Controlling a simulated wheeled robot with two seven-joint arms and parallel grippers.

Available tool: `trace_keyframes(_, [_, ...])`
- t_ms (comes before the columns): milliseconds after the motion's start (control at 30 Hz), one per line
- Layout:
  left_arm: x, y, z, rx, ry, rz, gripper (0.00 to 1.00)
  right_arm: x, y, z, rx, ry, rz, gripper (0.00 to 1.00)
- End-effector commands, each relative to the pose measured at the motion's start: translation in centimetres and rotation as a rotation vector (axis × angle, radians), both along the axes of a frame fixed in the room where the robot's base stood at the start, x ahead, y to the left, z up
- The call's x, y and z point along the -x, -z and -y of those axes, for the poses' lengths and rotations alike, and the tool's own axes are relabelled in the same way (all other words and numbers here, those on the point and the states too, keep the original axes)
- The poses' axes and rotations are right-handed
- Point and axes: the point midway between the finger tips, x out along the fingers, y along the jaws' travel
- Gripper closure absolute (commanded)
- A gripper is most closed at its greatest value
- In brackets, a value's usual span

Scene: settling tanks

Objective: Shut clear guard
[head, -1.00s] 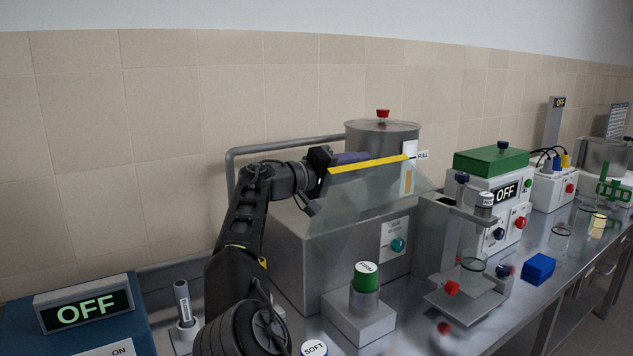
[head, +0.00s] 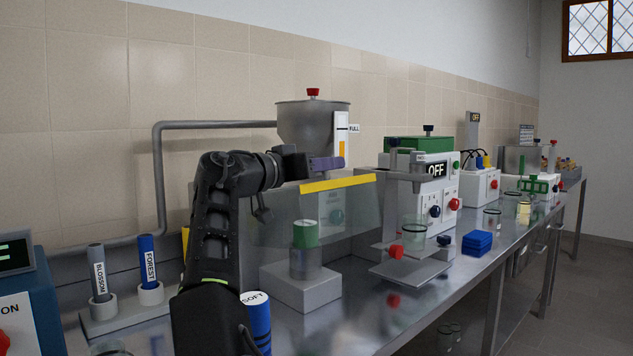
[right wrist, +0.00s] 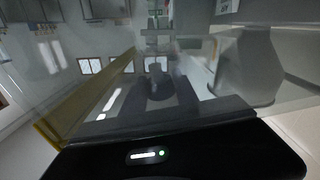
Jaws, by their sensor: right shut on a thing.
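The clear guard (head: 357,207) is a see-through sheet with a yellow edge strip (head: 338,184). It hangs in front of the grey machine under the steel hopper (head: 313,122), and the teal knob shows through it. My right gripper (head: 328,163) is at the strip, shut on the guard; the exact contact is hard to make out. In the right wrist view the yellow strip (right wrist: 80,108) runs slantwise at left, with the clear sheet beside it. My left gripper is not in view.
A blue SOFT cylinder (head: 257,322) is close to my right arm. A pipe (head: 159,180) runs behind.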

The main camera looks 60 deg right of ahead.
Motion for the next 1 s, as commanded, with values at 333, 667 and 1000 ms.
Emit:
trace_keyframes(333, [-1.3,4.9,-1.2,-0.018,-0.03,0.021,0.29,0.9,3.5,-0.3,0.057,0.0,0.179,1.0])
trace_keyframes(667, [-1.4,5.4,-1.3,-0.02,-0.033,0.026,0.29,1.0,3.8,-0.3,0.064,0.001,0.216,1.0])
trace_keyframes(1000, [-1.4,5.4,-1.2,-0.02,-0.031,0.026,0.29,1.0,3.9,-0.3,0.062,0.002,0.213,0.55])
